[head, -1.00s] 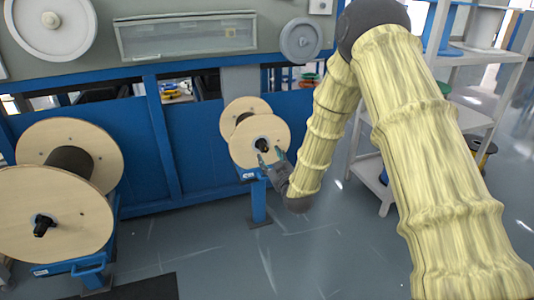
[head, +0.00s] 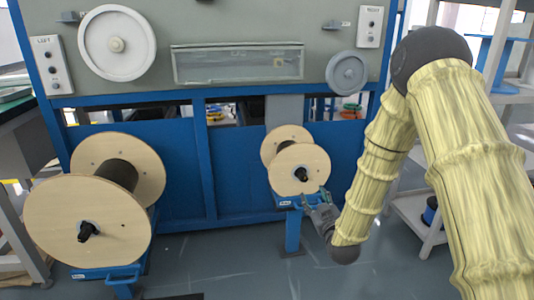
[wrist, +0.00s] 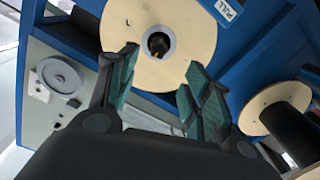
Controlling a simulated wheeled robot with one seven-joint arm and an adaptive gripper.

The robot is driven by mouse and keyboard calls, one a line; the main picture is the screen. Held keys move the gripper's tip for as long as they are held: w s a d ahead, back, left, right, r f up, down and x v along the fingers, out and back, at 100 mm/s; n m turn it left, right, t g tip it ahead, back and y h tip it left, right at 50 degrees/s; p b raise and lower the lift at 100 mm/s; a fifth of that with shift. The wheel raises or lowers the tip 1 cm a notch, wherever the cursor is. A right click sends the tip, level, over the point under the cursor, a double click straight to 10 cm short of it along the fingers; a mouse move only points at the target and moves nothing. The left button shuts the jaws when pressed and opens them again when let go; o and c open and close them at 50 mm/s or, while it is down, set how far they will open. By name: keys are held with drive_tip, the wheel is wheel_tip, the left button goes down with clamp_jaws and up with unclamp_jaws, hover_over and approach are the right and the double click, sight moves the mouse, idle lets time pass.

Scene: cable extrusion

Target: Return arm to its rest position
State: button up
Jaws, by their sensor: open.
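My gripper (head: 316,200) is at the end of my yellow-sleeved arm, in front of the small wooden spool (head: 299,169) on its blue stand. The arm is bent, with the forearm hanging down and to the left. In the wrist view my gripper (wrist: 158,82) is open, with its two green-padded fingers apart and nothing between them. The small spool (wrist: 180,28) with its dark hub shows just beyond the fingertips. I cannot tell the exact gap between fingers and spool.
A large wooden spool (head: 88,220) stands at the left on a blue stand. The grey and blue machine (head: 250,105) spans the back, with a white wheel (head: 117,44) and a grey wheel (head: 347,73). White shelving (head: 420,215) is at the right. The grey floor (head: 250,275) in front is clear.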

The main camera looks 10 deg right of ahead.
drive_tip(key=s+a+f+m+g+p, duration=0.3)
drive_tip(key=s+f+g, duration=0.6)
drive_tip(key=s+f, duration=1.2)
drive_tip(key=s+a+f+m+g+p, duration=0.1)
drive_tip(key=s+f+g+p, duration=0.3)
drive_tip(key=s, duration=1.1)
drive_tip(key=s+a+f+m+g+p, duration=0.1)
drive_tip(key=s+f+g, duration=0.3)
drive_tip(key=s, duration=1.1)
wheel_tip(320, 180, up, 38)
drive_tip(key=p, duration=3.6)
drive_tip(key=shift+w+d+g+h+p, duration=0.15)
drive_tip(key=shift+w+g+h+p, duration=0.15)
drive_tip(key=shift+g+p, duration=0.1)
drive_tip(key=shift+f, duration=0.1)
